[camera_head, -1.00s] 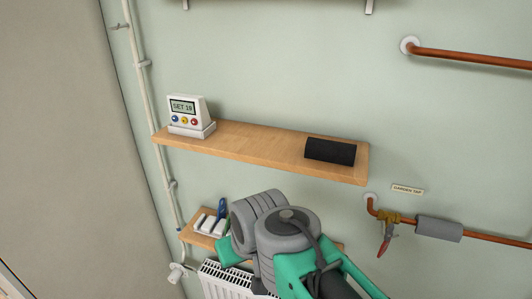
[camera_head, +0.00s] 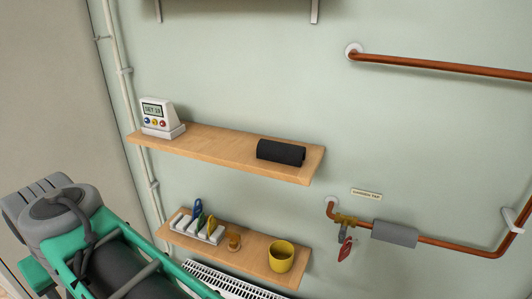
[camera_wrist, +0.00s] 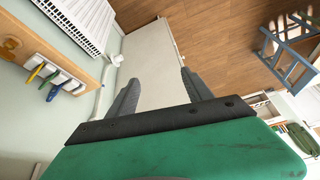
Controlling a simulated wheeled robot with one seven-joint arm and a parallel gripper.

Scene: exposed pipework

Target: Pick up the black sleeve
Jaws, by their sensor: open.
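The black sleeve (camera_head: 281,152) is a short dark cylinder lying on its side near the right end of the upper wooden shelf (camera_head: 215,146). My gripper (camera_wrist: 160,90) shows in the wrist view with its two grey fingers spread apart and nothing between them. The wrist view does not show the sleeve. In the head view my arm is at the lower left, apart from the sleeve and the upper shelf, and my fingers are not visible there.
A white controller (camera_head: 160,117) stands at the upper shelf's left end. The lower shelf (camera_head: 256,262) holds a rack of coloured tools (camera_head: 200,228), a small amber item (camera_head: 234,242) and a yellow mug (camera_head: 281,256). A radiator (camera_head: 220,280) is below. Copper pipes with a red-handled tap (camera_head: 345,248) run at right.

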